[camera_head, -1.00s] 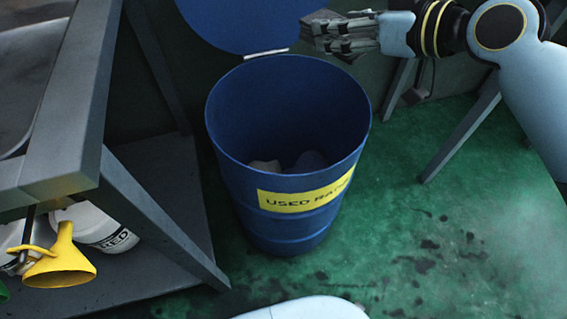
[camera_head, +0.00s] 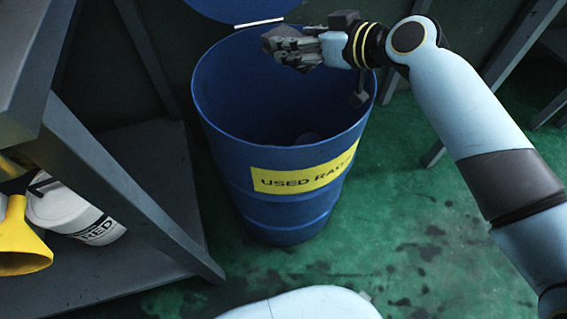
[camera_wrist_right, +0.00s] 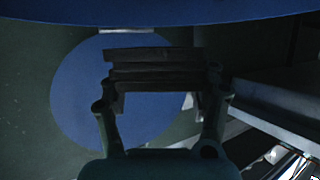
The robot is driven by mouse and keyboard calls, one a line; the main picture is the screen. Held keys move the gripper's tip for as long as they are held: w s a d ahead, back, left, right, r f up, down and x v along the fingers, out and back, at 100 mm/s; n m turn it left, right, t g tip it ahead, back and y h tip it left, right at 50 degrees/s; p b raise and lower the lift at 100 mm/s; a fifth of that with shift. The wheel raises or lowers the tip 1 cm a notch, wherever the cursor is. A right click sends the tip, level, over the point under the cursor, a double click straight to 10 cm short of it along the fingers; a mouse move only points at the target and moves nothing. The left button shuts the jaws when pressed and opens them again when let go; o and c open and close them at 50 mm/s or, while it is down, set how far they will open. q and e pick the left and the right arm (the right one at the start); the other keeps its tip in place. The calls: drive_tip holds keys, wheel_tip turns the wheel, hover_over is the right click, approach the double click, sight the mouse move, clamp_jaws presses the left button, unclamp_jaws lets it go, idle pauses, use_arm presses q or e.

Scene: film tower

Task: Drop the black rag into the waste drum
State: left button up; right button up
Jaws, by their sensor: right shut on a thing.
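The blue waste drum (camera_head: 283,215) stands open on the floor with a yellow "USED RAGS" label. My right gripper (camera_head: 283,48) is over the back part of the drum's opening, coming from the right. It is shut on the black rag (camera_head: 272,36), a dark folded piece. In the right wrist view, the rag (camera_wrist_right: 155,68) lies across between the two fingers (camera_wrist_right: 160,95). A greyish lump (camera_head: 308,139) shows inside the drum near the bottom. My left gripper is not in view.
The drum's blue lid (camera_head: 240,8) stands raised at the back. A grey bench (camera_head: 120,195) is at the left, with a yellow funnel (camera_head: 20,245) and a white container (camera_head: 70,212) on its lower shelf. Green stained floor (camera_head: 430,240) is open at the right.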

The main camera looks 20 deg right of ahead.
drive_tip(key=o, duration=1.3)
drive_tip(key=shift+c, duration=0.2)
drive_tip(key=shift+s+d, duration=0.1)
drive_tip(key=v, duration=1.1)
drive_tip(key=shift+s+d+r, duration=0.2)
drive_tip(key=shift+s, duration=0.1)
